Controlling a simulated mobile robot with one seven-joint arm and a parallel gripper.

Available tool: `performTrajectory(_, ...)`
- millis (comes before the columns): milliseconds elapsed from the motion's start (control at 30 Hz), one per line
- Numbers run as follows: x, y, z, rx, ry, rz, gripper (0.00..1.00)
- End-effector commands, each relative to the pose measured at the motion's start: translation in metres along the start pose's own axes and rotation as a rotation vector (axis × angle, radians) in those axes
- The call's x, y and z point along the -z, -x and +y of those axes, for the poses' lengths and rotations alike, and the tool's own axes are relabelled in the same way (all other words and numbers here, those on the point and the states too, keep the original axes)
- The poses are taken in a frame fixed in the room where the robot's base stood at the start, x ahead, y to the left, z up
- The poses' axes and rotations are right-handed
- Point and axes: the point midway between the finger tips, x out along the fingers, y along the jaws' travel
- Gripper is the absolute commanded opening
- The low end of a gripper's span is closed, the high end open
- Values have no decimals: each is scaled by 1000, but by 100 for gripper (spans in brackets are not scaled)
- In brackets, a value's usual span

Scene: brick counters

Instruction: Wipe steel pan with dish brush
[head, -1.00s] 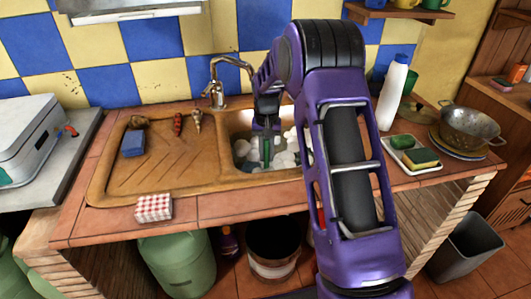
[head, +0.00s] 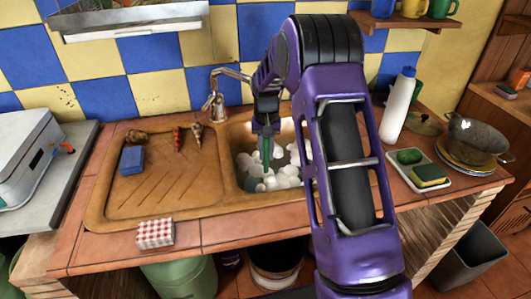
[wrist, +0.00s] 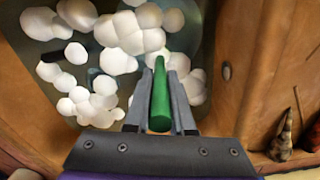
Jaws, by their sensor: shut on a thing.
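My gripper (head: 265,133) points down over the sink basin, shut on a green handle, which I take to be the dish brush (head: 265,150). The green handle (wrist: 160,98) stands between the two grey fingers in the wrist view; its lower end is over the white foam, and its bristles cannot be made out. A dull grey-green surface (wrist: 38,75) shows around the foam in the wrist view; I cannot tell whether it is the steel pan or the basin floor. A small dark piece shows among the bubbles there. Foam hides most of the basin.
The tap (head: 213,98) rises behind the basin (head: 237,193). A blue sponge (head: 132,160) and shells lie on the drainboard, a checked cloth (head: 155,233) in front.

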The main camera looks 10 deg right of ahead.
Motion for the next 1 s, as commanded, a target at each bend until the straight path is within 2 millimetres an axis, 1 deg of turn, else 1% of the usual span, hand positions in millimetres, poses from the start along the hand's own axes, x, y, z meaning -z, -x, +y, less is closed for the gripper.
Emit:
performTrajectory(33,0,9,0,0,0,1,0)
performTrajectory(300,-2,32,2,0,0,1,0)
performTrajectory(400,-3,38,3,0,0,1,0)
performTrajectory(1000,-3,40,3,0,1,1,0)
